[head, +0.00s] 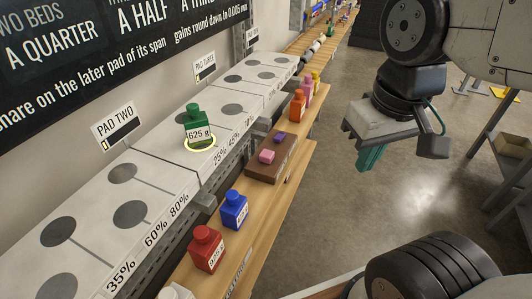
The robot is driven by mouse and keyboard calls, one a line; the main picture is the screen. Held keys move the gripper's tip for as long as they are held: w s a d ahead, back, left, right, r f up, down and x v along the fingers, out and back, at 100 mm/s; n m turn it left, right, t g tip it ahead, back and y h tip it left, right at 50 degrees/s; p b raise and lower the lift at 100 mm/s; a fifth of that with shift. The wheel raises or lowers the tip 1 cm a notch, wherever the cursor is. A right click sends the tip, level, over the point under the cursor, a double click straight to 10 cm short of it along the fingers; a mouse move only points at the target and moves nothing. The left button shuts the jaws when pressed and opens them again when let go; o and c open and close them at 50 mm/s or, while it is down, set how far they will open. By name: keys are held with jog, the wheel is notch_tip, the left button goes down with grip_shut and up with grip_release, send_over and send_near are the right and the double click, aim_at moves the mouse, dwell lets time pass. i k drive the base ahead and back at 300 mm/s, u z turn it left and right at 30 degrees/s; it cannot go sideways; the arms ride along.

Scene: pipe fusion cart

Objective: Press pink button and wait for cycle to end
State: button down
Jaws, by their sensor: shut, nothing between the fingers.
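The pink button (267,156) sits on the near part of a brown block (262,174) on the wooden shelf in the head view. A smaller purple button (280,134) sits farther back on the same block. My gripper (369,160) hangs to the right of the block over the open floor, clear of the shelf. Its teal fingers are shut and empty, pointing down. Nothing touches the pink button. I cannot tell from this view whether the button is pressed in.
A green weight marked 625 g (195,122) stands on the white bench within a glowing yellow ring. Blue (234,212) and red (206,252) weights stand at the near shelf. Orange (297,104) and pink (306,89) ones stand farther back. A grey rack (500,150) is at the right.

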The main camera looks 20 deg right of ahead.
aim_at(267, 156)
jog(key=z, duration=0.55)
jog(key=k, duration=0.65)
jog(key=z, duration=0.9)
jog(key=i, duration=1)
jog(key=u, duration=0.65)
jog(key=i, duration=0.75)
jog(key=u, duration=0.75)
